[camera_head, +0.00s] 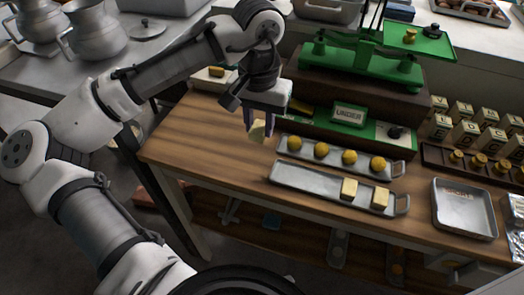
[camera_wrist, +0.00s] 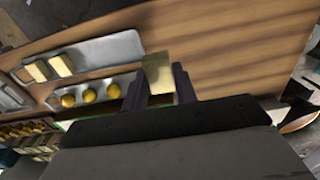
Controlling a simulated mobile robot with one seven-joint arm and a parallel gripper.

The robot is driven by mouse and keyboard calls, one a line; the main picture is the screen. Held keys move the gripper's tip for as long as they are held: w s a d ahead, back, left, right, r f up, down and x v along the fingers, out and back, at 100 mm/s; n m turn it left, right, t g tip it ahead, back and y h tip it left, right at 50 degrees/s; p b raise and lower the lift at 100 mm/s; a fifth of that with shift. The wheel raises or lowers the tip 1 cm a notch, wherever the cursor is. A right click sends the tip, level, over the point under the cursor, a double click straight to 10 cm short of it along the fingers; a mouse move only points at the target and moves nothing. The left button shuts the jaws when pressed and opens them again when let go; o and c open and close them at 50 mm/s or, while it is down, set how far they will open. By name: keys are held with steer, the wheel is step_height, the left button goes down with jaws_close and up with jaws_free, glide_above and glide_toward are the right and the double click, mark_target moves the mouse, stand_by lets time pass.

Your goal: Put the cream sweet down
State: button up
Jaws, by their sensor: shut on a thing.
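My gripper (camera_head: 260,122) is shut on a pale cream block, the cream sweet (camera_head: 257,132). It holds the sweet over the wooden counter, left of the trays. In the wrist view the sweet (camera_wrist: 158,72) sits between the dark fingers (camera_wrist: 160,85). A long metal tray (camera_head: 305,181) to the right of the gripper bears two similar cream blocks (camera_head: 349,188) near its right end; its left part is bare. The same tray (camera_wrist: 110,46) shows in the wrist view. The height of the held sweet above the counter is hard to tell.
A second tray (camera_head: 345,172) with several round yellow sweets (camera_head: 350,157) lies behind the first. A green balance scale (camera_head: 365,62) and an "UNDER" sign (camera_head: 349,114) stand behind. An empty square tray (camera_head: 464,208) is at right. The counter's left part (camera_head: 195,135) is clear.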

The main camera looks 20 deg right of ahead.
mark_target(260, 164)
step_height(260, 164, down, 10)
steer(key=shift+f+p, duration=0.2)
steer(key=shift+p, duration=0.4)
steer(key=shift+f, duration=0.1)
steer(key=shift+f, duration=0.15)
steer(key=o, duration=0.7)
step_height(260, 164, up, 13)
steer(key=shift+f+b, duration=0.2)
steer(key=shift+b, duration=0.55)
